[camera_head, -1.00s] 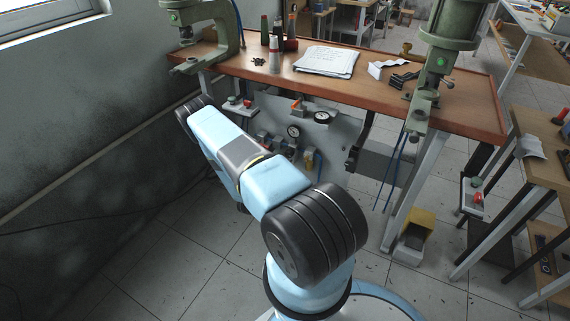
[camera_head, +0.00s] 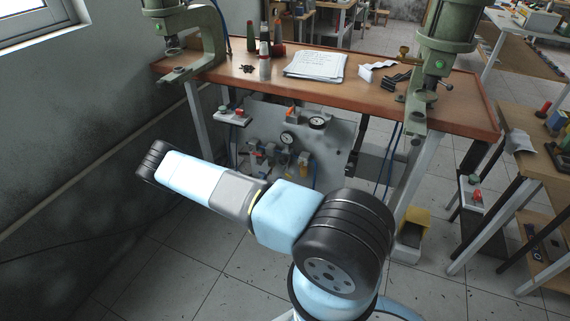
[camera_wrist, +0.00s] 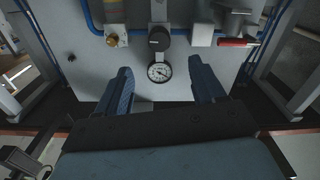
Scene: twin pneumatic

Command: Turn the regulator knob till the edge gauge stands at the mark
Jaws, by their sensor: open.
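In the wrist view a round dark knob (camera_wrist: 158,38), which looks like the regulator knob, sits on the grey panel (camera_wrist: 75,50). A white-faced gauge (camera_wrist: 160,71) is beside it, just below in the picture. My gripper (camera_wrist: 161,80) is open and empty, its blue fingers spread to either side of this gauge and apart from the knob. In the head view one gauge (camera_head: 287,138) is on the panel and another, likely the edge gauge (camera_head: 317,122), is at its top edge. Their readings are too small to tell. My gripper is hidden in the head view.
The panel hangs under a brown bench (camera_head: 390,112) with green presses at both ends. Blue tubing (camera_wrist: 88,15), a brass fitting (camera_wrist: 112,40) and a red lever (camera_wrist: 238,42) flank the knob. A yellow pedal (camera_head: 415,220) stands on the floor at right.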

